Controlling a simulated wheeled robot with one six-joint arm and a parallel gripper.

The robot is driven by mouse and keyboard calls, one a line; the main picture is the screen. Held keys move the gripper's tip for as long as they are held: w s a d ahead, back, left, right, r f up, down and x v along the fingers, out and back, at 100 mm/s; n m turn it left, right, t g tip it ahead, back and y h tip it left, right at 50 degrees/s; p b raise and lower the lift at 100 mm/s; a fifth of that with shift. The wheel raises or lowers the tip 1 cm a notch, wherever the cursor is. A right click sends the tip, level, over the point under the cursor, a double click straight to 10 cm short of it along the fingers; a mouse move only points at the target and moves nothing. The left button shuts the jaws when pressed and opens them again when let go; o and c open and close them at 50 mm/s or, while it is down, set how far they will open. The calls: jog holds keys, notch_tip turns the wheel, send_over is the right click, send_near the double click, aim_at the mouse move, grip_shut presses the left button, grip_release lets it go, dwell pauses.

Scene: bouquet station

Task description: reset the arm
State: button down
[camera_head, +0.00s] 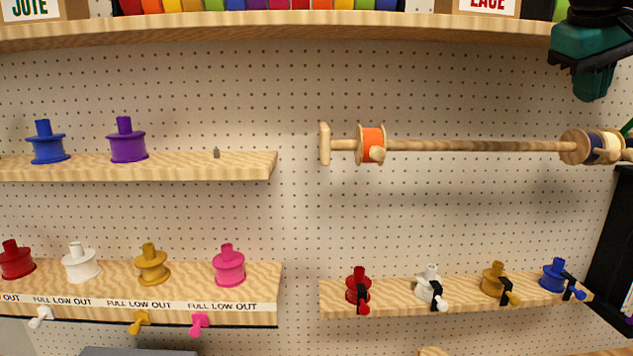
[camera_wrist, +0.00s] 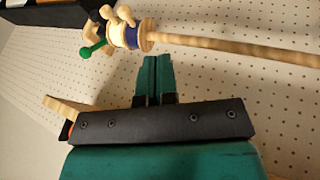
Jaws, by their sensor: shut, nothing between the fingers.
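My gripper (camera_head: 594,84) shows at the top right of the head view, teal with a black band. It hangs in front of the pegboard, above the right end of the wooden rod (camera_head: 480,146). In the wrist view my gripper (camera_wrist: 153,62) has its two teal fingers together, with nothing held between them. The rod (camera_wrist: 235,48) runs to the right beyond the fingertips, with spools (camera_wrist: 128,36) at its left end. How far the fingertips are from the rod is hard to tell.
An orange spool (camera_head: 372,145) sits on the rod's left part. Blue (camera_head: 47,147) and purple (camera_head: 127,145) spools stand on the upper left shelf. The lower shelves (camera_head: 140,300) (camera_head: 400,300) hold several spools. A long shelf (camera_head: 300,32) crosses the top. A black object (camera_head: 618,245) stands at far right.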

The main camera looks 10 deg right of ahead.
jog(key=w+a+f+n+y+b, duration=0.1)
jog(key=a+f+n+b, duration=0.15)
jog(key=a+f, duration=0.45)
jog(key=w+a+f+n+t+y+b, duration=0.1)
jog(key=a+f+n+y+b, duration=0.2)
jog(key=f, duration=0.7)
jog(key=w+a+f+n+b, duration=0.1)
jog(key=a+f+b, duration=0.4)
jog(key=f, duration=0.4)
jog(key=s+a+f+n+g+y+b, duration=0.3)
jog(key=s+a+f+g+y+b, duration=0.1)
jog(key=s+a+f, duration=1.2)
jog(key=shift+s+a+f+y+b, duration=0.2)
jog(key=shift+s+f+y+b, duration=0.35)
jog(key=shift+f+y+b, duration=0.25)
